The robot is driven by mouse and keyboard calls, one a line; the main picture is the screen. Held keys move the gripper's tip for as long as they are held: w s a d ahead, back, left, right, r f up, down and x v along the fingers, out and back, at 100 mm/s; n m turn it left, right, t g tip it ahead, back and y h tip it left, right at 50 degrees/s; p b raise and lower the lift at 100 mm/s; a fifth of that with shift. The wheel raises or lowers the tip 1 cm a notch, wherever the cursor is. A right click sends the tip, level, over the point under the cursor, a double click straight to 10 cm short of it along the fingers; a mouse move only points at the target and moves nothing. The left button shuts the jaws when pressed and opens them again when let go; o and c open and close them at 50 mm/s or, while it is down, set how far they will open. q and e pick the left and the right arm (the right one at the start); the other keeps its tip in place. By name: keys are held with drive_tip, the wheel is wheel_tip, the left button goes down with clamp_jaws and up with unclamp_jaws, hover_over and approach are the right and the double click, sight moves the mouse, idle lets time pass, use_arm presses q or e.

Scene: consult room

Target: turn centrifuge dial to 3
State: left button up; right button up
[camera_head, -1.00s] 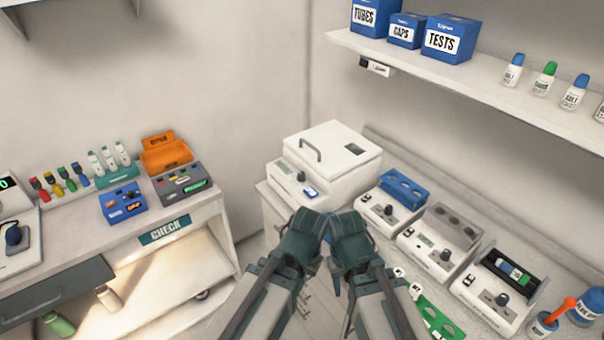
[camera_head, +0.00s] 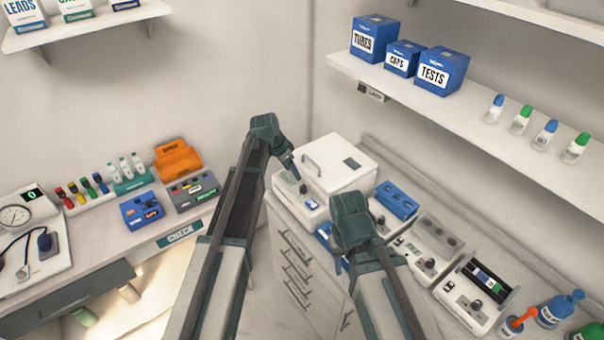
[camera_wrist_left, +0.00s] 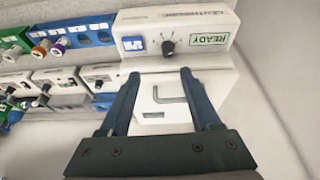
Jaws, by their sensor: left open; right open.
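The centrifuge (camera_head: 335,160) is a white box with a handled lid at the back corner of the counter. In the left wrist view, its front panel carries a black dial (camera_wrist_left: 168,46) with small marks around it, a blue label and a green READY panel. The dial's number cannot be read. My left gripper (camera_head: 294,178) is extended in front of that panel, and its fingers (camera_wrist_left: 160,80) are open and empty. The dial shows just beyond and between the fingertips, apart from them. My right gripper (camera_head: 338,264) is open, low in front of the counter, its fingertips partly hidden.
Several small devices with dials stand right of the centrifuge, including one with a blue rack (camera_head: 397,200). A drawer cabinet (camera_head: 293,262) is below. A side table (camera_head: 180,228) at left holds an orange bin (camera_head: 177,160). A shelf (camera_head: 450,110) hangs at upper right.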

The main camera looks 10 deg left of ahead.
sight(303, 186)
use_arm(q)
drive_tip(key=shift+w+a+r, duration=0.4)
drive_tip(key=shift+w+a, duration=0.05)
drive_tip(key=shift+w, duration=0.3)
drive_tip(key=shift+f, duration=0.1)
drive_tip(key=b+x, duration=1.3)
drive_tip(key=shift+w+d+f, duration=0.2)
drive_tip(key=shift+f, duration=0.1)
drive_tip(key=shift+r, duration=0.1)
clamp_jaws()
